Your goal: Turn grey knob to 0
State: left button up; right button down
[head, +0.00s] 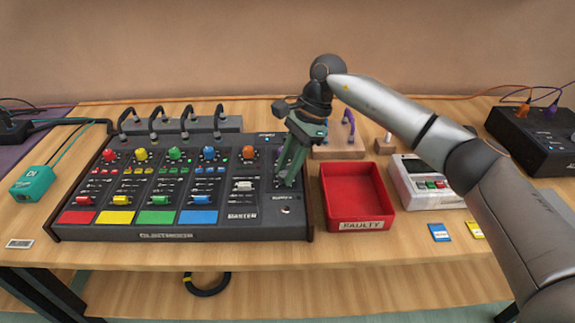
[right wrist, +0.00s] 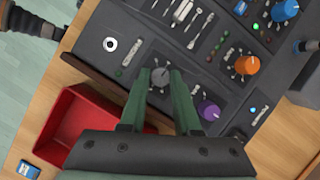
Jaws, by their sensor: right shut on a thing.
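The grey knob (right wrist: 160,77) is at the right end of the black mixer panel (head: 125,236), with small marks around it in the right wrist view. My right gripper (head: 287,183) points down onto the panel's right end. In the right wrist view its green fingers (right wrist: 159,79) stand on both sides of the grey knob, shut on it. The fingers hide the knob in the head view. The knob's exact pointer setting is too small to read. My left gripper is not in view.
A purple knob (right wrist: 208,110) sits close beside the right finger, with an orange knob (right wrist: 246,65) farther off. A red tray (head: 357,224) marked FAULTY stands right of the mixer. A white device (head: 412,180) stands beyond it. Cables run behind the mixer.

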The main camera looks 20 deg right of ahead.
jog(key=n+g, duration=0.1)
jog(key=n, duration=0.3)
jog(key=shift+w+n+g+h, duration=0.15)
jog(key=shift+n+g+h, duration=0.15)
jog(key=shift+g, duration=0.1)
jog(key=n+g+h, duration=0.1)
jog(key=n, duration=0.3)
jog(key=shift+w+a+n, duration=0.1)
jog(key=shift+n, duration=0.3)
jog(key=shift+h, duration=0.3)
jog(key=c, duration=0.6)
grip_release()
jog(key=shift+r+p, duration=0.1)
jog(key=shift+p, duration=0.2)
